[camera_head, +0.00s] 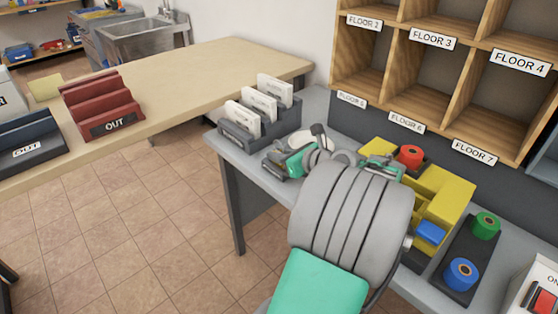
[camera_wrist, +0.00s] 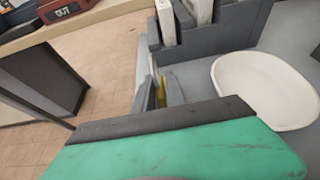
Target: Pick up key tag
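My gripper (camera_wrist: 160,92) is over the grey counter, beside the card holder. In the wrist view its two dark fingers are close together. A thin yellow piece (camera_wrist: 161,91), which looks like the key tag, shows between them, mostly hidden by the fingers; the fingers appear shut on it. In the head view my gripper (camera_head: 273,168) is low, in front of the white oval dish (camera_head: 319,138), and the tag cannot be made out. The dish also shows in the wrist view (camera_wrist: 265,88), just right of the fingers, and its visible inside is empty.
The grey card holder (camera_head: 236,137) with white cards stands close beside my gripper. Yellow blocks (camera_head: 447,188) and colored rolls in a dark tray (camera_head: 465,250) stand right. Wooden pigeonholes (camera_head: 432,65) rise behind. A wooden table (camera_head: 190,80) holds a red OUT tray (camera_head: 100,105).

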